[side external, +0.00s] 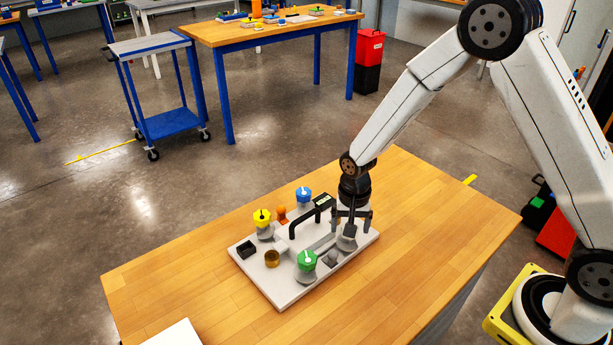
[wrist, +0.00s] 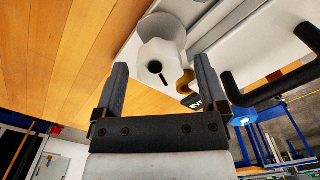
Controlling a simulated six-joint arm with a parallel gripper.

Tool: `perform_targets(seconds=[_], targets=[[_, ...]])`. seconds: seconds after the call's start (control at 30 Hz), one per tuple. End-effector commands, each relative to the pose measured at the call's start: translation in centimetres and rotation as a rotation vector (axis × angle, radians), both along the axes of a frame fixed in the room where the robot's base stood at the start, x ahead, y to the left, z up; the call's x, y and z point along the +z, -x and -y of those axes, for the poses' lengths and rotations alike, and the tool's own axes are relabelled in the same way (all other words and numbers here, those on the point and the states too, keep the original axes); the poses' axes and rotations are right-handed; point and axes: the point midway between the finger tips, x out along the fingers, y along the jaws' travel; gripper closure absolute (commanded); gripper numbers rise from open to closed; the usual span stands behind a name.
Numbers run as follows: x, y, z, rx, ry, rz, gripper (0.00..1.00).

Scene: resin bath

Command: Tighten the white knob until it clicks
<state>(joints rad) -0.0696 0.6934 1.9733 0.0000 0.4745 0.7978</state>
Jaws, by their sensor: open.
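The white knob (wrist: 160,52), with a dark pointer mark, shows in the wrist view on a pale round base. My gripper (wrist: 160,72) is open, with one finger on each side of the knob in that view; I cannot tell whether either finger touches it. In the side view my gripper (side external: 353,226) points down over the right end of the light grey panel (side external: 283,297). Its fingers mostly hide the white knob there, leaving a grey base (side external: 346,243) in sight below them.
The panel also carries a green knob (side external: 306,261), a yellow knob (side external: 262,217), a blue knob (side external: 304,195), a black arched handle (side external: 293,228), an orange part (side external: 282,214) and a brass cup (side external: 272,258). The wooden table (side external: 420,220) is clear to the right.

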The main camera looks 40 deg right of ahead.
Motion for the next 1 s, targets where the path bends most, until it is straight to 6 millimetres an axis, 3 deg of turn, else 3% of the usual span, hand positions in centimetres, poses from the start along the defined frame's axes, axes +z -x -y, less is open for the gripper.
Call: perform_targets(seconds=[0.27, 0.8, 1.0], targets=[[1.1, -0.1, 0.0, 0.000, 0.000, 0.003, 0.08], [6.8, -0.1, 0.0, 0.000, 0.000, 0.003, 0.08], [7.8, 0.0, 0.0, 0.000, 0.000, 0.001, 0.08]])
